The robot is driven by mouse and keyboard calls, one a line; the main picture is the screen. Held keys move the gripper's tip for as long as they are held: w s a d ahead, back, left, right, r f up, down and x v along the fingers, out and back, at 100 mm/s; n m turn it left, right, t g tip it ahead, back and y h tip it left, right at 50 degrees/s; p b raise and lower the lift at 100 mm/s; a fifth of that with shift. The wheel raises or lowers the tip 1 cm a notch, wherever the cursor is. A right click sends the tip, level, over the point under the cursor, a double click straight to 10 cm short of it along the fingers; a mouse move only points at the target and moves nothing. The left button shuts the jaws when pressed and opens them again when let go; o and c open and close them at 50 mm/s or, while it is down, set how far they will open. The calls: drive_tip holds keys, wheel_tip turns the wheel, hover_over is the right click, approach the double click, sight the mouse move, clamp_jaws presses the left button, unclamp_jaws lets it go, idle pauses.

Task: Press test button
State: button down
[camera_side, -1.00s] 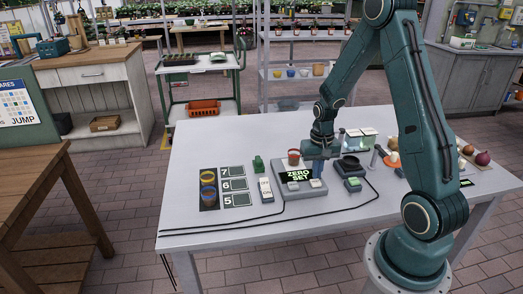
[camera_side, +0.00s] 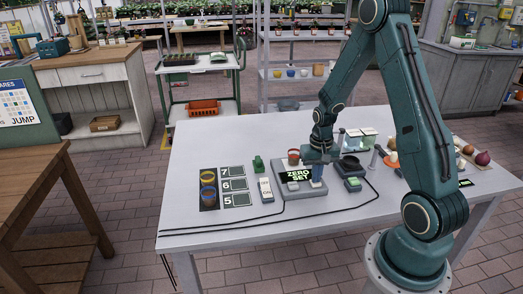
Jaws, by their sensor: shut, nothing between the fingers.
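A grey panel (camera_side: 284,193) lies on the white table, with a dark display reading "ZERO SET" (camera_side: 297,175) in green-white letters. Small pale buttons (camera_side: 292,186) sit along its front. My gripper (camera_side: 317,184) points down at the panel's right part, just right of the display. Its bluish fingers are together with nothing between them. I cannot tell whether the tips touch the panel or a button under them. A small dark box with a pale green button (camera_side: 354,182) stands right of the panel. No label reading "test" is legible.
A white switch box (camera_side: 265,190) and a green block (camera_side: 258,164) stand left of the panel. Black cables (camera_side: 240,227) run along the front. Onions (camera_side: 481,158) lie at right.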

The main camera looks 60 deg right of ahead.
drive_tip(key=shift+f, duration=0.3)
drive_tip(key=shift+r, duration=1.1)
drive_tip(key=shift+r, duration=0.15)
idle(0.4)
drive_tip(key=shift+r, duration=2.9)
drive_tip(key=shift+r, duration=0.1)
